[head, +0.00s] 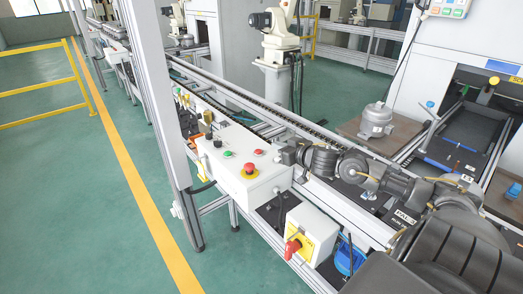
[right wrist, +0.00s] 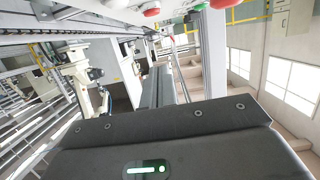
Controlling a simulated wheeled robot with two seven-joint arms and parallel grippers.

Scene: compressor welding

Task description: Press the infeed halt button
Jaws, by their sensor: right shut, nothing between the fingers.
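A white control box (head: 230,183) stands on the conveyor frame. Its top has a red mushroom button on a yellow base (head: 249,170), a small red button (head: 258,152), a green button (head: 228,154) and a black knob (head: 217,143). Labels are too small to read, so I cannot tell which is the infeed halt button. My right gripper (head: 281,157) is shut and empty, just right of the box's right edge, beside the small red button. In the right wrist view its fingers (right wrist: 166,85) point ahead, with red (right wrist: 152,12) and green buttons at the top edge. My left gripper is not in view.
A white box with a red rotary switch (head: 292,247) sits on the frame in front of the control box. An upright aluminium post (head: 160,100) rises at its left. A grey compressor (head: 377,120) stands on a brown table behind my right arm.

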